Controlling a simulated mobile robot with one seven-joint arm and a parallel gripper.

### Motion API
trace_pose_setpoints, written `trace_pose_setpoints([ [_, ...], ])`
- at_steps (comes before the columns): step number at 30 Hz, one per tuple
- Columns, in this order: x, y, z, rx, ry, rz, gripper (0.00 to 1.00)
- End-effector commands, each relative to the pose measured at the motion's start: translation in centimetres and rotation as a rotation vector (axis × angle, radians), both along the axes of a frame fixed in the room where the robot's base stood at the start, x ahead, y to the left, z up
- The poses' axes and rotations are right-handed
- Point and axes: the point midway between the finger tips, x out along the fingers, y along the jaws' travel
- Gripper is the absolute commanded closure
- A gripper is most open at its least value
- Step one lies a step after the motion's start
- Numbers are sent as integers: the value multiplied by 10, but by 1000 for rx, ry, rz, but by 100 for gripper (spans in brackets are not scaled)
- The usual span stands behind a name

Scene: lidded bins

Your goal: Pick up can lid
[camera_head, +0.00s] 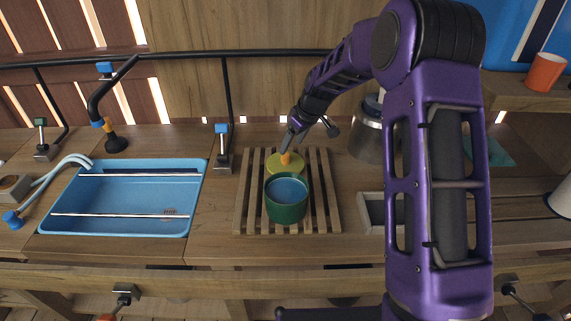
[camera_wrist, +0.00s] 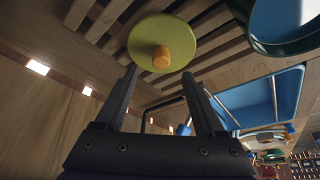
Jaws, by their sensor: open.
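The can lid (camera_head: 276,168) is a yellow-green disc with an orange knob, behind the green can on the wooden slatted rack. It also shows in the wrist view (camera_wrist: 142,38), with its knob just beyond my fingertips. The green can (camera_head: 286,203) stands open, blue inside, at the front of the rack; part of it shows at the top right of the wrist view. My gripper (camera_head: 290,140) is over the lid from above and behind. In the wrist view its two fingers are apart and empty (camera_wrist: 160,75). I cannot tell whether a finger touches the knob.
The slatted rack (camera_head: 245,207) lies on the wooden counter. A blue sink (camera_head: 118,211) with two metal rods is at left. A metal pot (camera_head: 366,138) stands right of the rack, partly behind my arm. Black pipes run along the back wall. An orange cup (camera_head: 545,72) sits on the right shelf.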

Motion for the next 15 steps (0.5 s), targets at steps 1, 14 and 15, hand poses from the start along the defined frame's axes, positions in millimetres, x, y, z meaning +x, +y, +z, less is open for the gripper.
trace_pose_setpoints([
  [1,1,1,-3,-1,1,0,29],
  [14,13,16,-48,0,0,-1,29],
  [15,14,16,-50,-1,-1,0,29],
])
